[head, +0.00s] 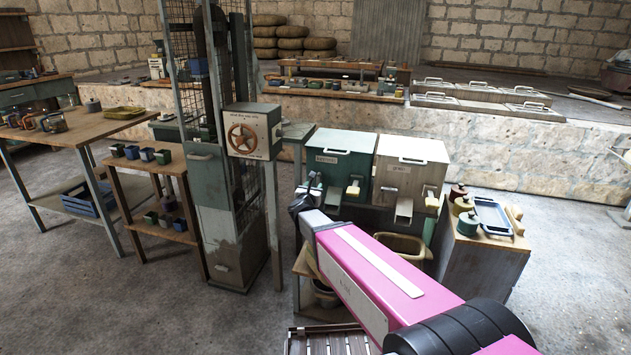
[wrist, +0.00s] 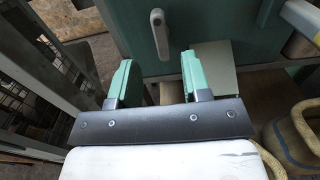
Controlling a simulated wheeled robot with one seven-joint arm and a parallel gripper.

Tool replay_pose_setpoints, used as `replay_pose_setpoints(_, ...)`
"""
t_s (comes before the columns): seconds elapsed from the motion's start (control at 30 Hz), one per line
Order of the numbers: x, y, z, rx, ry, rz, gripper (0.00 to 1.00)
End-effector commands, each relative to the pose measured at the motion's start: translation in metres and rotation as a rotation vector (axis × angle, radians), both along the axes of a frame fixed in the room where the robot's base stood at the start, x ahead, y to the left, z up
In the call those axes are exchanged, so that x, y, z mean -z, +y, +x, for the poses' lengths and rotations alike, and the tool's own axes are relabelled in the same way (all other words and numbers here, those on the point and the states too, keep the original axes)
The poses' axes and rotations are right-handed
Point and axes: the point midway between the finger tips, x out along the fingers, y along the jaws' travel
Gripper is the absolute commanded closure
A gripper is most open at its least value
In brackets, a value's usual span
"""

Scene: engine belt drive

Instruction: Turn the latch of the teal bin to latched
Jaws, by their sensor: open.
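No contact is visible. In the head view my arm hides part of the bin's lower front.
A cream bin (head: 411,166) stands right of the teal bin. A chute (wrist: 213,54) juts out close to the right finger. A side table (head: 478,245) with pots and a tray is at right.

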Motion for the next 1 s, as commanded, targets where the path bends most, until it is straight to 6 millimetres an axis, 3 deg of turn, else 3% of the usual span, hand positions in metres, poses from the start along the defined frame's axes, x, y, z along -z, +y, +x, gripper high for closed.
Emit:
replay_pose_setpoints(0.1, 0.001, -0.007, 0.024, 0.001, 0.000, 0.000, 0.56)
replay_pose_setpoints(0.33, 0.000, -0.019, 0.060, 0.000, 0.000, -0.002, 0.56)
replay_pose_setpoints(0.73, 0.000, -0.023, 0.070, -0.002, 0.001, -0.003, 0.56)
replay_pose_setpoints(0.77, 0.000, -0.023, 0.070, -0.002, 0.001, -0.003, 0.60)
replay_pose_setpoints(0.9, 0.000, -0.023, 0.070, -0.002, 0.001, -0.003, 1.00)
replay_pose_setpoints(1.0, 0.000, -0.023, 0.070, -0.002, 0.001, -0.003, 1.00)
